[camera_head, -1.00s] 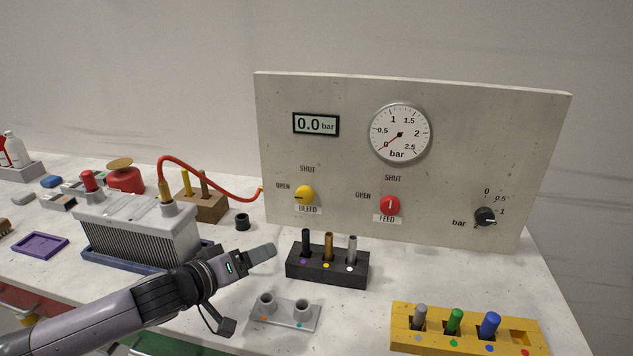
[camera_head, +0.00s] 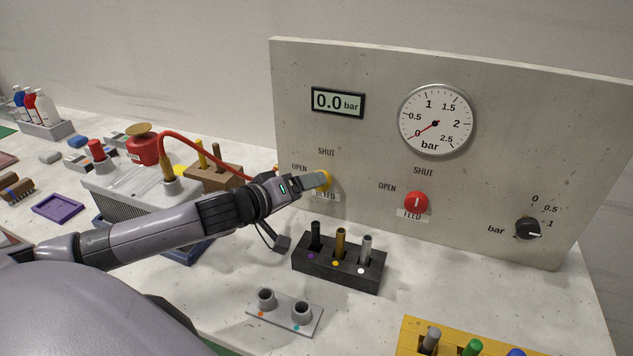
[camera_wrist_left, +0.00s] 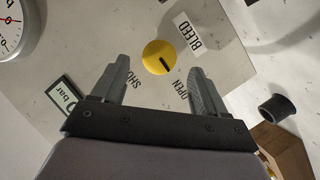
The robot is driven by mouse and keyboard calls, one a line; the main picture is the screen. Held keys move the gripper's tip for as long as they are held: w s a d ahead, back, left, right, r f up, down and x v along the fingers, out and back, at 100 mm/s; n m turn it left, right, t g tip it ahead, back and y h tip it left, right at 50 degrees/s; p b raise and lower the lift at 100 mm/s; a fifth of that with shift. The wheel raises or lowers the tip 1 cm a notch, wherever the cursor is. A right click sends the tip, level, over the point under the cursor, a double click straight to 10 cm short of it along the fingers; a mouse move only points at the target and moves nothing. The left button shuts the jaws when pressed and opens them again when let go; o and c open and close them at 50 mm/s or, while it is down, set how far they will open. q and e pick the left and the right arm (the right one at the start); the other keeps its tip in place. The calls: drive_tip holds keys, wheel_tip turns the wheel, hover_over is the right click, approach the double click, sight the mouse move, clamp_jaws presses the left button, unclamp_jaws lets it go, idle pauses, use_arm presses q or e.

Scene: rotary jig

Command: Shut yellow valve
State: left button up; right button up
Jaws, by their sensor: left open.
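The yellow valve (camera_head: 326,181) is a round knob marked BLEED on the upright panel (camera_head: 370,160), partly hidden by my left gripper (camera_head: 316,180) in the head view. In the left wrist view the yellow valve (camera_wrist_left: 159,57) shows whole, just beyond and between the fingertips of my left gripper (camera_wrist_left: 158,75). Its black mark slants between the SHUT and OPEN labels, toward the lower right of that view. My left gripper is open, with a finger to each side of the knob's line and no clear contact. My right gripper is not in view.
A red FEED valve (camera_head: 416,203) and a black dial (camera_head: 527,228) sit further right on the panel. A black block (camera_head: 338,270) with several pegs stands below. A red hose (camera_head: 205,152) runs behind my left arm. The display (camera_head: 337,102) reads 0.0 bar.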

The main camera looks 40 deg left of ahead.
use_arm(q)
drive_tip(key=shift+p+x, duration=0.3)
drive_tip(key=shift+x, duration=1.9)
drive_tip(key=c, duration=1)
